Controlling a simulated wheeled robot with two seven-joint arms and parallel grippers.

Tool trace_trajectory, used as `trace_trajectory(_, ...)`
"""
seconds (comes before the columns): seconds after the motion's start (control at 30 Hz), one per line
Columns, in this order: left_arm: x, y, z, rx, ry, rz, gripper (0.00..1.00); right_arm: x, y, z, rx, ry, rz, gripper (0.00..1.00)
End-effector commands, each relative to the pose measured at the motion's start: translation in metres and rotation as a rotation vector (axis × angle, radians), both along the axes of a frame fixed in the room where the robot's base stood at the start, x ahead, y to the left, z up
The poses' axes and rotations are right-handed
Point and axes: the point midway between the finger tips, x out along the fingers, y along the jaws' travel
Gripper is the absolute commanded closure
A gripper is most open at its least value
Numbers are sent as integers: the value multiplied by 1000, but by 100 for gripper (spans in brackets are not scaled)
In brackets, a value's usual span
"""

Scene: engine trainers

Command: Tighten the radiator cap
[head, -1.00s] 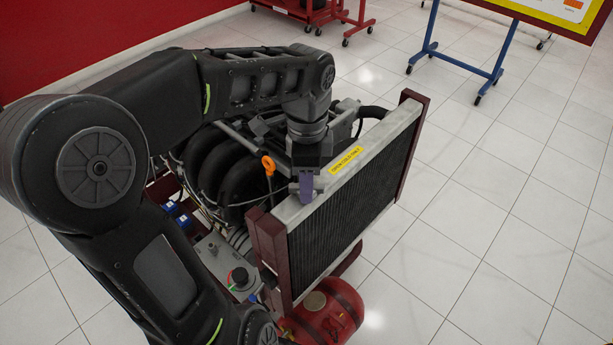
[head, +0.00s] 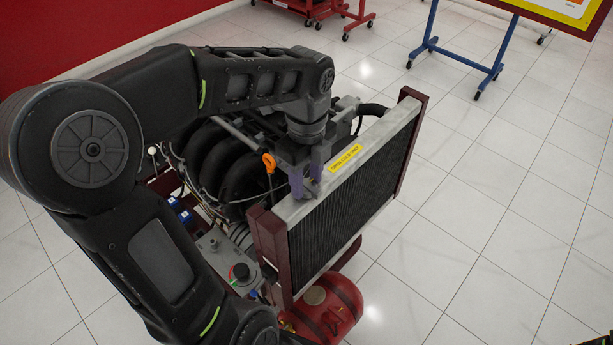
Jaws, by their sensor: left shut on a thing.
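The radiator (head: 350,210) stands at the front of the engine trainer, with a silver top tank and a yellow label (head: 345,158). My left gripper (head: 306,190) points down at the near end of the top tank, just left of the label. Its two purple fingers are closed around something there. The radiator cap itself is hidden between and behind the fingers. My right gripper is not in the head view.
An orange dipstick handle (head: 268,162) stands close to the left of my gripper. The black engine manifold (head: 215,165) lies behind it. A red tank (head: 330,310) sits below the radiator. Open tiled floor (head: 480,230) lies to the right.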

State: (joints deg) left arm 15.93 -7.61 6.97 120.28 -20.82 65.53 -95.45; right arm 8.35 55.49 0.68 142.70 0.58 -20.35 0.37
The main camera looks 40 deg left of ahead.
Motion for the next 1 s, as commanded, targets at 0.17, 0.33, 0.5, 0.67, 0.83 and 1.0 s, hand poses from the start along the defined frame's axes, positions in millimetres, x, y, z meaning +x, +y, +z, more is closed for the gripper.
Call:
trace_trajectory(0.17, 0, 0, 0, -1, 0, -18, 100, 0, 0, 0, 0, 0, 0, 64)
trace_trajectory(0.33, 0, 0, 0, 0, 0, -18, 100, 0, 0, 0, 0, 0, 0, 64)
trace_trajectory(0.5, 0, 0, 0, 0, 0, -18, 58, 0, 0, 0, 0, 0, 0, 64)
trace_trajectory(0.67, 0, 0, 0, 0, 0, -17, 44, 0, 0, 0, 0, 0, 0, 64)
trace_trajectory(0.83, 0, 0, 0, 0, 0, -16, 39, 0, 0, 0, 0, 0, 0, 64)
trace_trajectory(1.0, 0, 0, 1, 0, -1, -16, 39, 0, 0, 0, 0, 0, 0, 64)
